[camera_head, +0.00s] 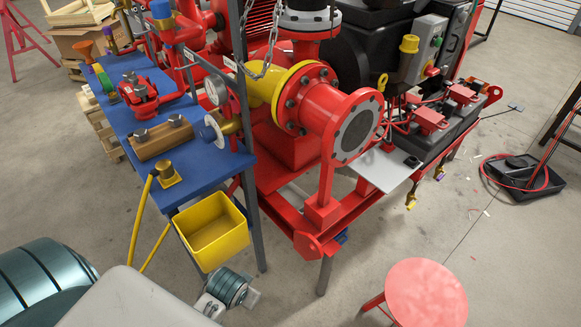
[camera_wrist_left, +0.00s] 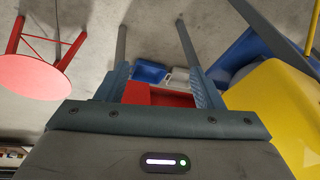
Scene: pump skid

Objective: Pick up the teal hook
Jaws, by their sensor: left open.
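I cannot make out a teal hook in either view. My left gripper (camera_wrist_left: 151,22) shows in the left wrist view with its two fingers well apart, open and with nothing held between them. Beyond and between the fingers are a red part, a small blue thing and a small white thing; I cannot tell what they are. My right gripper is in neither view.
A blue bench (camera_head: 213,168) carries several fittings and a wooden block (camera_head: 160,141). A yellow bin (camera_head: 212,231) hangs at its front and shows in the left wrist view (camera_wrist_left: 275,110). The red pump skid (camera_head: 322,215) stands beside it. A red stool (camera_head: 425,292) stands front right.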

